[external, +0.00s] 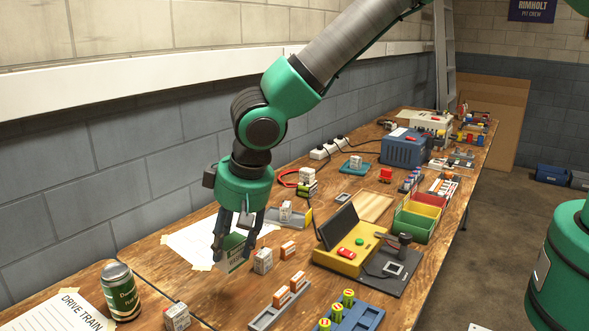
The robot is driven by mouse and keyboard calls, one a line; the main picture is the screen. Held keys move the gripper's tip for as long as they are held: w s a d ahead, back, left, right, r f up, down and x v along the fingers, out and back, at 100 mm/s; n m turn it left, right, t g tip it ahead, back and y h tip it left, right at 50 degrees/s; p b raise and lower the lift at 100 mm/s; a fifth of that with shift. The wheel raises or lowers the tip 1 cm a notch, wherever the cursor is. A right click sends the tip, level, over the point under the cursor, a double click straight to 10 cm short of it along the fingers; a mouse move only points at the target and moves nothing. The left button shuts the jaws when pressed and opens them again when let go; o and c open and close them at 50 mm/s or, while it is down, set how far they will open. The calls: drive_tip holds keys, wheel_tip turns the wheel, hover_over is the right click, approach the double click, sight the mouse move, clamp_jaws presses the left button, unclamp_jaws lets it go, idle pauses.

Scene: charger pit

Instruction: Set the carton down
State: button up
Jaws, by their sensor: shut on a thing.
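My gripper (234,254) points down over the near part of the wooden workbench (190,296). Its fingers are shut on a green and white carton (236,247) with printing on its face. The fingers hide part of the carton, and it looks slightly tilted. Its lower end is close to the bench top, by the edge of a taped white sheet (196,239). I cannot tell whether it touches the bench.
A green can (121,291) and another white box (176,317) stand at front left. A yellow device (340,259) is to the right. Bare wood lies between.

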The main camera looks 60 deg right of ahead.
sight(234, 268)
drive_tip(key=shift+f, duration=0.2)
drive_tip(key=shift+f+b, duration=0.7)
drive_tip(key=shift+f, duration=2.35)
drive_tip(key=shift+f+b, duration=0.4)
drive_tip(key=shift+f, duration=1.5)
drive_tip(key=shift+f, duration=0.1)
drive_tip(key=o, duration=1.4)
drive_tip(key=shift+c, duration=0.2)
drive_tip(key=p+v, duration=0.2)
drive_tip(key=v, duration=1)
